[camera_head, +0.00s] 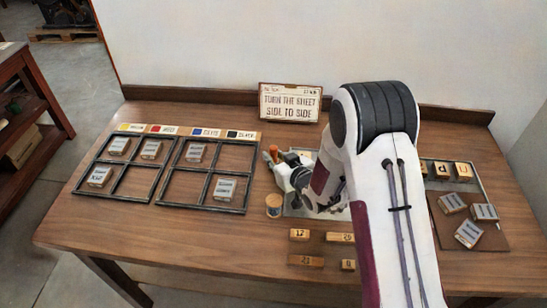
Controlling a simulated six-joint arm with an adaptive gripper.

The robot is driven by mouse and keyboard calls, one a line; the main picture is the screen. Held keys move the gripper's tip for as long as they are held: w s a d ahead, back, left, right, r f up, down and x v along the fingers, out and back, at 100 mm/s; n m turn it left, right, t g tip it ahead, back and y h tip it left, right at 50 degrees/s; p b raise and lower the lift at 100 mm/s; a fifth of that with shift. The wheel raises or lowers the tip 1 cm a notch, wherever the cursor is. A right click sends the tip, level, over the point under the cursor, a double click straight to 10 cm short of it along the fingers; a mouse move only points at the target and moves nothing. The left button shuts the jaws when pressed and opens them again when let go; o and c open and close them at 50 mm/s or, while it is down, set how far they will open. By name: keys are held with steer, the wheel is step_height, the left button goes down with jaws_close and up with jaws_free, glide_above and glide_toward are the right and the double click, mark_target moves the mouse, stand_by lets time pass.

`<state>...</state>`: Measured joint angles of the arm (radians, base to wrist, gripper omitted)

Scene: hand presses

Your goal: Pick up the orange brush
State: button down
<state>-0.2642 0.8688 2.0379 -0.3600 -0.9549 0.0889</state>
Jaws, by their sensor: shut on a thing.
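The orange brush (273,152) shows as a small orange piece at the far left end of my gripper (277,166). My gripper is shut on it. The jaws and my wrist hide most of the brush, so its bristles and full outline cannot be made out. My arm comes in from the lower right and covers the middle of the table. I cannot tell whether the brush still touches the surface beneath it.
A metal tray (337,215) lies partly under my arm. Divided frames (159,190) with grey blocks lie left. Numbered wooden blocks (299,234) lie in front. A sign (290,102) stands behind.

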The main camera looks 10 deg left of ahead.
steer(key=shift+r, duration=4.9)
